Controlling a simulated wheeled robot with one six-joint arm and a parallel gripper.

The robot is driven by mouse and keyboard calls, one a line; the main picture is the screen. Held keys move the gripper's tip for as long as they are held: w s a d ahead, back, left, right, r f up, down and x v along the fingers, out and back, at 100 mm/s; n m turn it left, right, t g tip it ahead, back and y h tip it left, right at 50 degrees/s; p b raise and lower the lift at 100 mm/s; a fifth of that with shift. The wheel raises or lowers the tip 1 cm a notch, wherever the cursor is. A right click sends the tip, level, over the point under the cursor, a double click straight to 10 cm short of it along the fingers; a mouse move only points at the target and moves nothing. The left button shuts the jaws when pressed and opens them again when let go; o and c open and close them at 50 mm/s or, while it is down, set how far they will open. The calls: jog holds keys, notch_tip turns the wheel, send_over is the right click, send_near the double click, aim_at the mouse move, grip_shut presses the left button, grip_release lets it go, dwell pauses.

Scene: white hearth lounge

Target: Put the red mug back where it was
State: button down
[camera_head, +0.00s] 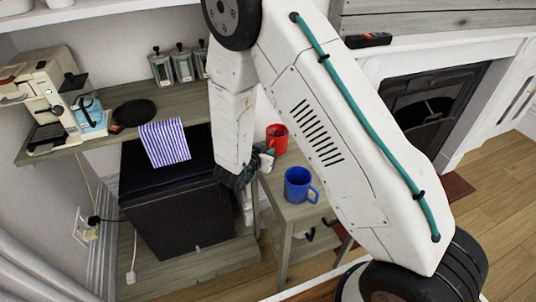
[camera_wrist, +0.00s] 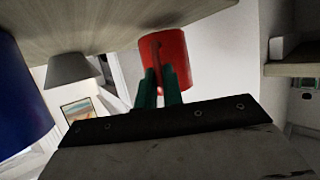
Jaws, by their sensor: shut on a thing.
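The red mug (camera_head: 277,137) is over the back of the small wooden side table (camera_head: 288,212) in the head view. My gripper (camera_head: 264,160) is beside it, in front of and left of the mug. In the wrist view, its green fingers (camera_wrist: 160,88) are shut on the handle of the red mug (camera_wrist: 178,62). I cannot tell whether the mug's base touches the tabletop. A blue mug (camera_head: 299,183) stands upright nearer the front of the same table. It also shows at the left of the wrist view (camera_wrist: 18,95).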

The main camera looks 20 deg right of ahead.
jog(key=shift+f, duration=0.7)
jog(key=shift+f, duration=0.15)
jog(key=c, duration=1.5)
grip_release()
jog(key=shift+c, duration=0.2)
